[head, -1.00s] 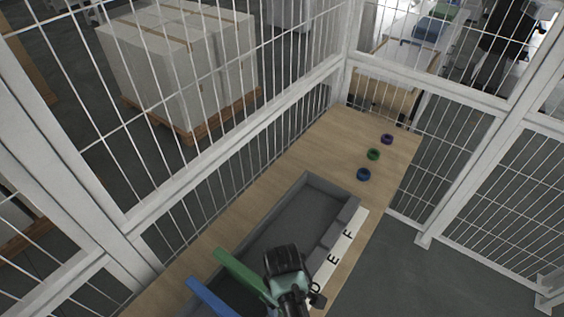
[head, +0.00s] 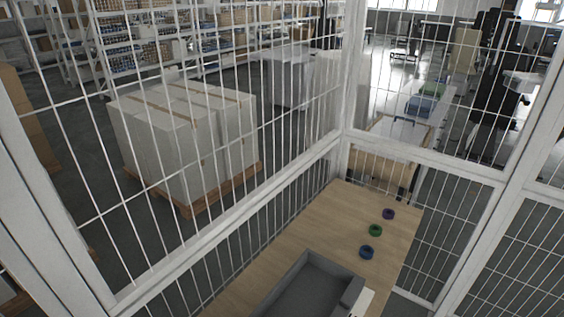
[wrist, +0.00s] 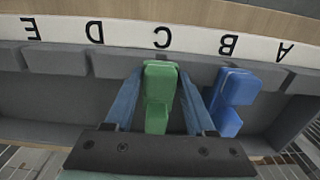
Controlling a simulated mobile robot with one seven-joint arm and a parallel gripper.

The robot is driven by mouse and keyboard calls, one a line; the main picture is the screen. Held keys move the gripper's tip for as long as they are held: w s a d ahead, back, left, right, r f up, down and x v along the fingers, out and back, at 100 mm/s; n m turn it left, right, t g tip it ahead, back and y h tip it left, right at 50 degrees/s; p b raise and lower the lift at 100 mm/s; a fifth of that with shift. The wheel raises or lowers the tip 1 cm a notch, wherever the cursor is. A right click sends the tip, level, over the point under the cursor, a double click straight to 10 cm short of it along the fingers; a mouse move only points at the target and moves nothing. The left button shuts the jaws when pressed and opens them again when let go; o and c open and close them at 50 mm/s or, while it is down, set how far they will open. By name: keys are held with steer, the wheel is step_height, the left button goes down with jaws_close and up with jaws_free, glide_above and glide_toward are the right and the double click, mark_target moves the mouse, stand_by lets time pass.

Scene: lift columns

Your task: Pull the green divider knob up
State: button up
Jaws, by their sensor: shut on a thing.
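In the wrist view, the green divider knob (wrist: 160,78) stands in the grey tray, close to the letter C on the white label strip. My gripper (wrist: 160,98) has one finger on each side of the green piece and is shut on it. The exact contact at the fingertips is hard to see. A blue divider (wrist: 232,95) stands just to the right, close to my right finger. The head view shows neither my gripper nor the dividers.
The grey tray (head: 296,266) lies on the wooden table, partly cut off in the head view. Purple (head: 388,214), green (head: 375,230) and blue (head: 367,252) rings lie beyond it. Wire mesh fencing (head: 230,225) encloses the table. The label strip (wrist: 180,35) runs along the tray.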

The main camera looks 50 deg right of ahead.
steer(key=shift+r, duration=0.15)
steer(key=shift+w+r+p, duration=0.15)
steer(key=shift+r+p, duration=0.45)
steer(key=shift+p, duration=0.1)
steer(key=shift+r, duration=0.3)
steer(key=shift+c, duration=0.8)
steer(key=shift+r+p, duration=0.3)
steer(key=shift+p, duration=0.35)
steer(key=shift+r, duration=0.15)
steer(key=o, duration=1.1)
steer(key=shift+c, duration=0.2)
